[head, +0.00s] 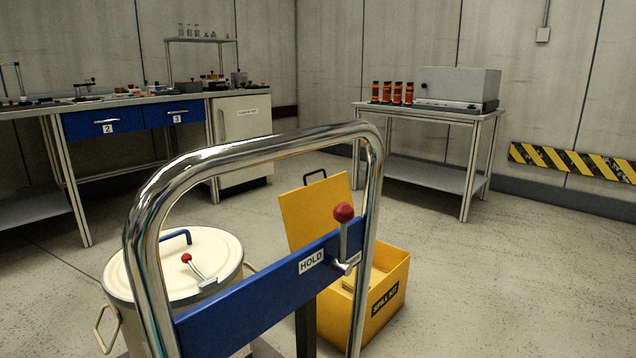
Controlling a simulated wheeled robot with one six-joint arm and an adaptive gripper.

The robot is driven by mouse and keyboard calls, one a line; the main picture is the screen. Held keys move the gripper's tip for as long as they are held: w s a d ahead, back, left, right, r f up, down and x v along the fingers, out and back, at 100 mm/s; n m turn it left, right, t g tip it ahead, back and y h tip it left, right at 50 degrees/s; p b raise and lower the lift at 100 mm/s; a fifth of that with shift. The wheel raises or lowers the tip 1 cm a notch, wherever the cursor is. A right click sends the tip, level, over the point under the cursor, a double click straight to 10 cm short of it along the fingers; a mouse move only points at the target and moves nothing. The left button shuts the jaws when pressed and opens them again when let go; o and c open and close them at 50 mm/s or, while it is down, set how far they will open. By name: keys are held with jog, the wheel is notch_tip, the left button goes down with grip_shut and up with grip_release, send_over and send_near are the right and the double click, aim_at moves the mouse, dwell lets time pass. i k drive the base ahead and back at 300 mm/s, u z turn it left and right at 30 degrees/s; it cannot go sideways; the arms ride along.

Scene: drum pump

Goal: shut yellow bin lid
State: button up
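The yellow bin (384,305), labelled "SPILL KIT", stands on the floor right of centre in the head view. Its yellow lid (313,207) is open and tilted up at the back left, with a dark handle (315,175) on its top edge. My gripper is not in view.
A chrome tube frame (160,188) with a blue "HOLD" bar (262,290) and red-knobbed lever (343,213) stands in front. A cream drum (178,262) is at left. Benches line the walls; floor right of the bin (500,290) is clear.

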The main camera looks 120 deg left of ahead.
aim_at(307, 211)
jog(key=u, duration=4.05)
